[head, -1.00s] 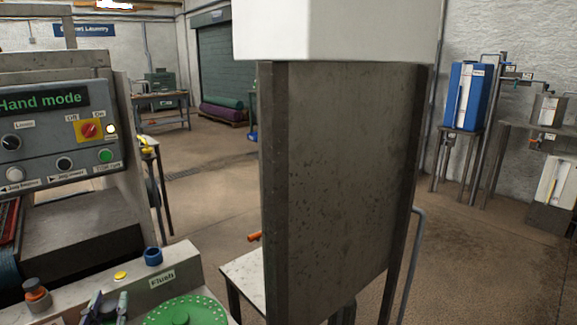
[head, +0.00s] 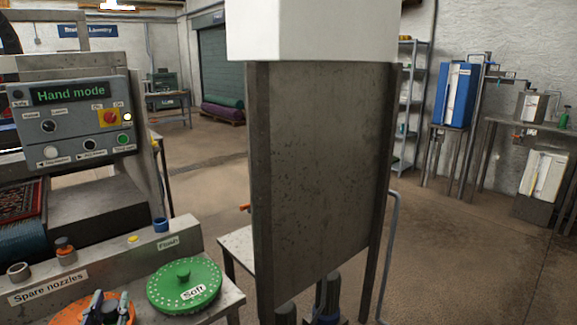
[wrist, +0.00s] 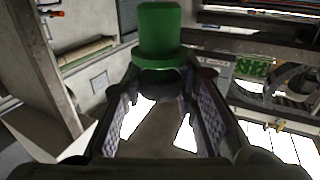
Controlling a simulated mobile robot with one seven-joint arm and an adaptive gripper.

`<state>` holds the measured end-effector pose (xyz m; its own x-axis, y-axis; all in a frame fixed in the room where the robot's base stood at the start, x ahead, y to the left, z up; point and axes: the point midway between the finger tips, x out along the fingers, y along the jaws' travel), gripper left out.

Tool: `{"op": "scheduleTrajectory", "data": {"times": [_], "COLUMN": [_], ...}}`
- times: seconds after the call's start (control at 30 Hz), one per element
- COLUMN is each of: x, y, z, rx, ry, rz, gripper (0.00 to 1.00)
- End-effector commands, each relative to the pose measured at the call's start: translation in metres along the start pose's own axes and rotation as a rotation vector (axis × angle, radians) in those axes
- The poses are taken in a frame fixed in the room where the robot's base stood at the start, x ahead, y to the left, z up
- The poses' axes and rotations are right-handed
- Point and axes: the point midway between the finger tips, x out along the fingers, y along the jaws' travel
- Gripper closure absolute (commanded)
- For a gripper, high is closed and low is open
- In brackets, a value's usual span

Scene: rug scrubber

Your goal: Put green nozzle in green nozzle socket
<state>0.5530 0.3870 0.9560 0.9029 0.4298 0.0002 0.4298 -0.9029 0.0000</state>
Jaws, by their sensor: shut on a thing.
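The green nozzle (wrist: 160,30) shows in the wrist view as a green cylinder with a wide brim and a dark lower part. My gripper (wrist: 162,88) is shut on it, with a finger on each side of its dark lower part. In the head view my gripper (head: 109,306) is at the bottom left, in front of the spare nozzles rail, and the nozzle's green part cannot be made out there. I cannot pick out the green nozzle socket. A green patch (wrist: 253,68) shows at the right of the wrist view, but I cannot tell what it is.
A rail labelled "Spare nozzles" (head: 48,289) carries an orange-and-grey piece (head: 65,250), a grey ring (head: 18,271) and a blue ring (head: 160,225). A green "Soft" disc (head: 165,283) lies beside an orange disc (head: 68,312).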

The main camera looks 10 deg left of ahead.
Motion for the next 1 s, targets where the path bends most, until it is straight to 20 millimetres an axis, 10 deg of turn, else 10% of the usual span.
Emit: {"op": "scheduleTrajectory", "data": {"times": [0.27,0.53,1.0], "x": [0.012,0.024,-0.01], "y": [0.01,0.043,0.192], "z": [0.056,0.171,0.404], "rx": [-0.008,-0.017,-0.019], "ry": [-0.007,-0.008,-0.005], "rz": [0.066,0.209,0.453], "gripper": [1.0,1.0,1.0]}}
